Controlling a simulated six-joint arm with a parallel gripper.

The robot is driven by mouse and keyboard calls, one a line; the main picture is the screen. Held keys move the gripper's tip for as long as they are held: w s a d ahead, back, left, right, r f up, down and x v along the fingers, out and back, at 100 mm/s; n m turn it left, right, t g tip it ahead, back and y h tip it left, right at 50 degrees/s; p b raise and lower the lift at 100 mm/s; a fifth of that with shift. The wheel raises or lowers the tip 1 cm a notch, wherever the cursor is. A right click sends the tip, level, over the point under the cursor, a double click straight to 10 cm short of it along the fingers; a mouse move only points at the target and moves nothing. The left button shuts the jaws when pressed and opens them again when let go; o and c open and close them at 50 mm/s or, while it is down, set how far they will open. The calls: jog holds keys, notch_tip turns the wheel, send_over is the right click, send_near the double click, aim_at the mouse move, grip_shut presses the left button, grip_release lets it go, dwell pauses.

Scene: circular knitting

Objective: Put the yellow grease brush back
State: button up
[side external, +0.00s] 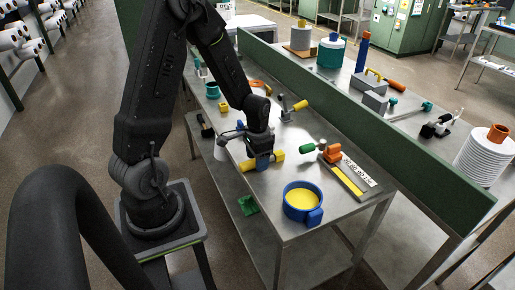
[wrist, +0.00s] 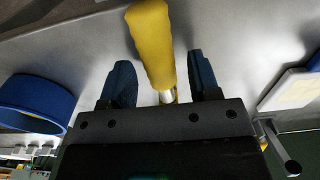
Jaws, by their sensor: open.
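The yellow grease brush lies at the table's near-left side. Its yellow handle (side external: 278,154) pokes out to the right of my gripper (side external: 262,163). In the wrist view the thick yellow handle (wrist: 150,45) and a short metal ferrule lie between the blue fingers of my gripper (wrist: 163,80). A gap shows on each side, so the gripper is open around the brush. The brush's bristle end is hidden by the gripper body. A blue pot (side external: 314,216) filled with yellow grease stands at the near table corner; its blue rim (wrist: 62,103) shows in the wrist view.
An orange block (side external: 333,152) with a green-handled tool sits beside a yellow-and-grey strip (side external: 346,181) and a white lettered plate. Another yellow-handled tool (side external: 300,105) lies farther back. A green divider (side external: 385,125) runs along the table. A green cloth (side external: 248,205) lies on the lower shelf.

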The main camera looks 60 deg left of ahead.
notch_tip(320, 180, up, 11)
jog(key=s+d+r+t, duration=0.2)
jog(key=s+d+r, duration=0.3)
jog(key=d, duration=0.3)
jog(key=s+d+r+t, duration=0.3)
jog(key=s+d+r, duration=0.2)
jog(key=d+r, duration=0.3)
jog(key=shift+t, duration=0.3)
dwell(0.6)
